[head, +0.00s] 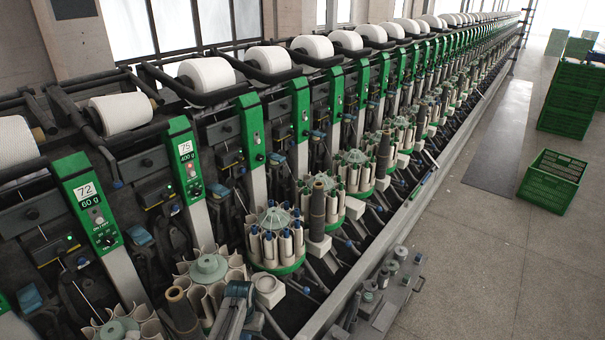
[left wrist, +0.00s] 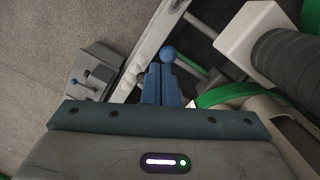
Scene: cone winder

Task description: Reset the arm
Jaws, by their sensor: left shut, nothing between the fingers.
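My left gripper (left wrist: 163,78) shows in the left wrist view with its blue fingers together and nothing held between them. A blue ball knob (left wrist: 168,54) appears right at the fingertips; I cannot tell whether they touch it. My right gripper is in neither view.
The cone winder's green-headed units, such as those marked 72 (head: 88,208) and 75 (head: 186,160), run into the distance. White cones (head: 207,74) sit above. A green crate (head: 552,180) stands on the floor at right. The aisle floor (head: 480,240) is mostly clear.

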